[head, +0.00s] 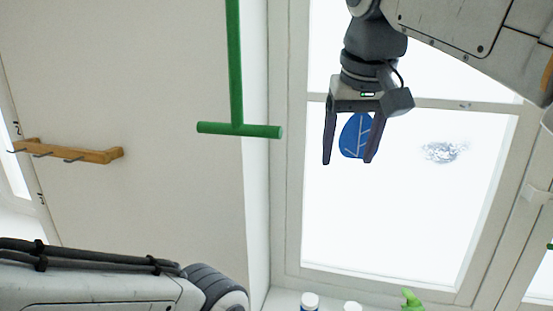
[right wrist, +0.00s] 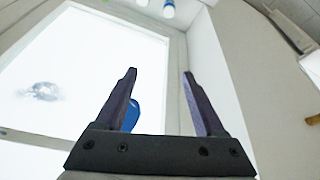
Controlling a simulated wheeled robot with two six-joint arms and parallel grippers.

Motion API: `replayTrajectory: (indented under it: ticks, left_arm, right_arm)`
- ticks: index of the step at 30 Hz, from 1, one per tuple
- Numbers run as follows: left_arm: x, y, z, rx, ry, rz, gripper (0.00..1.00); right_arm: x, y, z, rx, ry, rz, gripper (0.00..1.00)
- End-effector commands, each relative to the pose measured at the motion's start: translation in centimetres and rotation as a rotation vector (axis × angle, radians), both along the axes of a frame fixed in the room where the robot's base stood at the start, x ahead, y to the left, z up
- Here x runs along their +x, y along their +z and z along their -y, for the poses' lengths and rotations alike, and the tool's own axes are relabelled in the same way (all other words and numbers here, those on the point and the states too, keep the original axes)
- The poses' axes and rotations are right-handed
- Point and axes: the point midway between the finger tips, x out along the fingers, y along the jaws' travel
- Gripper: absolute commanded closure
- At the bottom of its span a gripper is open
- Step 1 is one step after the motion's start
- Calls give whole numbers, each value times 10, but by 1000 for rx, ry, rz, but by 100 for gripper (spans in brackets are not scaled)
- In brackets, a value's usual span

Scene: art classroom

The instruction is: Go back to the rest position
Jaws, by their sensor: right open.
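My right gripper (head: 348,161) is at the upper right of the head view, pointing down in front of a bright window. Its two dark fingers are apart. In the right wrist view the same gripper (right wrist: 159,72) shows open, with nothing between the fingertips. A blue leaf-like shape (head: 352,136) with pale lines shows behind the fingers, partly hidden by the right one; it looks to be on the window pane. It also shows in the right wrist view, partly behind the left finger (right wrist: 131,116). My left arm shows at the lower left, but its gripper is out of view.
A green T-shaped bar (head: 238,129) hangs in front of the pale wall. A wooden hook rack (head: 85,153) is on the left. White-topped containers (head: 309,301) and a green object (head: 412,300) stand along the bottom edge. A grey-white patch (head: 442,152) marks the window pane.

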Motion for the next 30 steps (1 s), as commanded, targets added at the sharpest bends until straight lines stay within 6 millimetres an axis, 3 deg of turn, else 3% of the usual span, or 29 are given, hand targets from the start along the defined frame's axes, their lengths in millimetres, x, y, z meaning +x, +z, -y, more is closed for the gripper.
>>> replayTrajectory:
  ticks: [1,5,9,15,18,21,24,30]
  left_arm:
    - [0,-8,0,0,0,0,50]
    - [0,-24,0,0,1,0,50]
    - [0,-40,0,0,3,0,50]
    - [0,-62,0,0,5,0,50]
    - [0,-69,0,0,6,-1,50]
    - [0,-74,0,0,6,-1,50]
    - [0,-75,0,0,6,-1,50]
    - [0,-75,0,0,6,-1,50]
  right_arm:
    - [-5,-25,-11,-2,42,-24,28]
    - [-23,-95,-41,-2,174,-90,28]
    - [-61,-182,-69,0,322,-168,28]
    - [-135,-298,-82,-3,496,-278,28]
    - [-168,-341,-78,-7,553,-319,28]
    - [-192,-369,-72,-11,591,-347,28]
    - [-205,-383,-68,-14,610,-361,28]
    - [-210,-387,-67,-15,616,-366,28]
